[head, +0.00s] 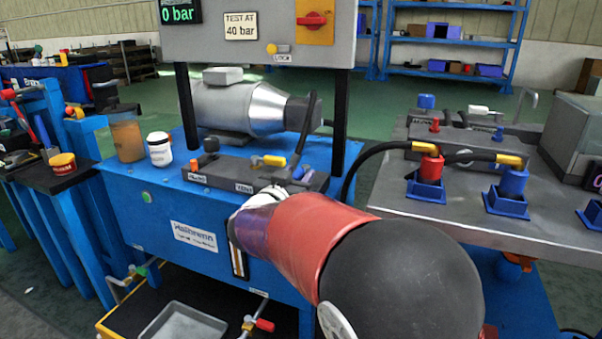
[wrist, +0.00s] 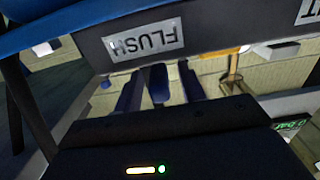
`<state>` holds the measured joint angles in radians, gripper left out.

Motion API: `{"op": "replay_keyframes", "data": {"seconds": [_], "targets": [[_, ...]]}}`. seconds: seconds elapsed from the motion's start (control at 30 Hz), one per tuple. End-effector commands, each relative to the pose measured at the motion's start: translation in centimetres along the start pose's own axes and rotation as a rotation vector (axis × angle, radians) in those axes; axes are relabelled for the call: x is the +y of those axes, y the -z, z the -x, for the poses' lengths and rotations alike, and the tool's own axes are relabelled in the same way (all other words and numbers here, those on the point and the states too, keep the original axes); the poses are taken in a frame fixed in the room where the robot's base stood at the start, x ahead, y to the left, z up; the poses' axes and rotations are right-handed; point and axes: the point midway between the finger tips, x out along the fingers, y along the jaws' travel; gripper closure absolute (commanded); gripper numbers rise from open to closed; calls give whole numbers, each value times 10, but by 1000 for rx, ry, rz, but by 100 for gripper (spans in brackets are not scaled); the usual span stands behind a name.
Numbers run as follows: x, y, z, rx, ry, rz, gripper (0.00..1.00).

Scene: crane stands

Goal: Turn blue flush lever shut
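In the wrist view, turned upside down, a FLUSH label (wrist: 145,40) sits on the edge of a dark manifold block. The blue flush lever (wrist: 158,86) appears just below it, between the two dark fingers of my gripper (wrist: 159,92). The fingers stand apart, with visible gaps on both sides of the lever, so the gripper looks open around it.
A yellow lever (head: 272,160) lies on top of the block. A hanging panel (head: 258,45) on black posts stands behind. A black hose (head: 360,165) curves close to the arm toward the grey table (head: 500,245) at right. Jars (head: 159,149) stand at left.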

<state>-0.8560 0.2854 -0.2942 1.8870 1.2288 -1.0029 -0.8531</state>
Motion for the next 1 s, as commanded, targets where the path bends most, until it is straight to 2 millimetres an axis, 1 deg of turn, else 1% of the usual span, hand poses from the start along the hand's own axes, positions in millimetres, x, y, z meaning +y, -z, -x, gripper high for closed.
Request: {"op": "replay_keyframes", "data": {"seconds": [0.03,0.1,0.2,0.47,0.5,0.8,1.0], "targets": [[0,-1,-7,0,-2,0,60],[1,0,-15,1,-2,-1,60],[0,0,-21,-1,0,-1,60],[0,0,-23,-1,1,-1,60],[0,0,-23,-1,1,-1,61],[0,0,-23,-1,1,-1,100],[0,0,-23,-1,1,-1,100]]}}
